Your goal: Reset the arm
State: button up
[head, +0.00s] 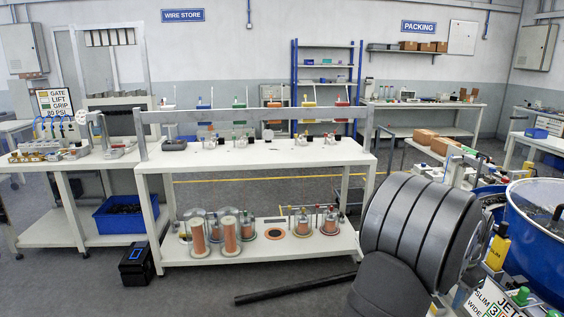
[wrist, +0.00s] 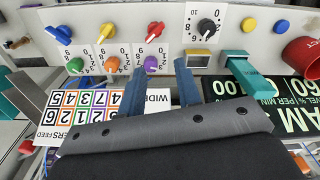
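My gripper (wrist: 161,68) shows in the wrist view as two blue fingers over a dark grey body. The fingers stand apart with nothing held between them, in front of a pale control panel (wrist: 120,30). A purple knob (wrist: 151,64) appears between the fingertips, close to the left one; I cannot tell whether they touch. My dark grey arm fills the lower right of the head view, where I cannot make out the gripper.
The panel carries a black dial (wrist: 209,28), a teal lever (wrist: 246,72) and a red cylindrical part (wrist: 302,54). In the head view, a large blue bowl (head: 535,235) stands right of my arm. A white bench (head: 270,154) stands left; grey floor lies between.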

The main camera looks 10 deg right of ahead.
jog(key=shift+f+n, duration=0.65)
jog(key=shift+n, duration=0.45)
dwell(1.8)
